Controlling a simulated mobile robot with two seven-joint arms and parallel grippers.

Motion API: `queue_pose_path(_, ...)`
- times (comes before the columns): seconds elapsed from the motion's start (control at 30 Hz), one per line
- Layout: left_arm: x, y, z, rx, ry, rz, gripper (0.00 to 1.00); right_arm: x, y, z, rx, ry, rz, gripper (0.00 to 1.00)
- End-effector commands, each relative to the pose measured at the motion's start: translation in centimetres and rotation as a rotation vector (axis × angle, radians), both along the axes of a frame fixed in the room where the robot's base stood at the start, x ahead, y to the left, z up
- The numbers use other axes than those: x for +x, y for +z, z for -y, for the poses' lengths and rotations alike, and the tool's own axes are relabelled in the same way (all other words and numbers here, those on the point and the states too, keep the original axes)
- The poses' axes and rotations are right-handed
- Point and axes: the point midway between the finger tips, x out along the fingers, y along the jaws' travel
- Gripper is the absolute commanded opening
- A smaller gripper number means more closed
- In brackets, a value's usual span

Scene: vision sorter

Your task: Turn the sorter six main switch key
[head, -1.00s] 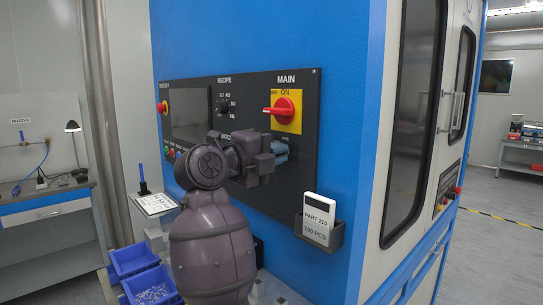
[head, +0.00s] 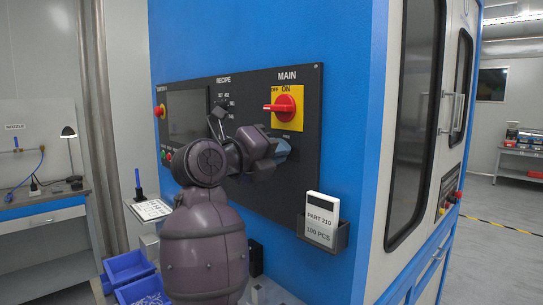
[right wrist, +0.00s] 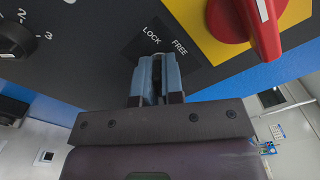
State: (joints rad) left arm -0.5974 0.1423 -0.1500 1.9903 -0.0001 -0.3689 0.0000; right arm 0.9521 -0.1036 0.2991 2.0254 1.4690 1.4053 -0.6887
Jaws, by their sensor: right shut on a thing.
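The red main switch (head: 283,105) sits on a yellow plate marked OFF and ON, under the word MAIN on the sorter's black panel. Its handle points left in the head view. It also shows at the top right of the right wrist view (right wrist: 258,22). My right gripper (head: 281,150) is just below it, against the panel and rolled at an angle. In the right wrist view its blue fingers (right wrist: 157,75) are shut on the key at the LOCK / FREE label (right wrist: 163,42). The fingers hide most of the key. My left gripper is out of view.
The recipe knob (head: 221,108) and a dark screen (head: 188,117) are left of my right gripper. A card holder (head: 325,238) with a PART 210 card juts out below right. Blue bins (head: 128,267) stand at lower left.

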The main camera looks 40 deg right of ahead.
Motion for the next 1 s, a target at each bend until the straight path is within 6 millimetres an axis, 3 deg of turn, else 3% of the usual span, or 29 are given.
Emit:
queue_pose_path(0.7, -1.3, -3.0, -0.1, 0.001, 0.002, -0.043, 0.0, 0.1, -0.3, 0.0, 0.026, 0.0, 0.314, 0.0)
queue_pose_path(1.0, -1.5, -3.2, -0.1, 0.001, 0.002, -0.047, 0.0, 0.0, -0.1, 0.0, 0.029, 0.0, 0.35, 0.0)
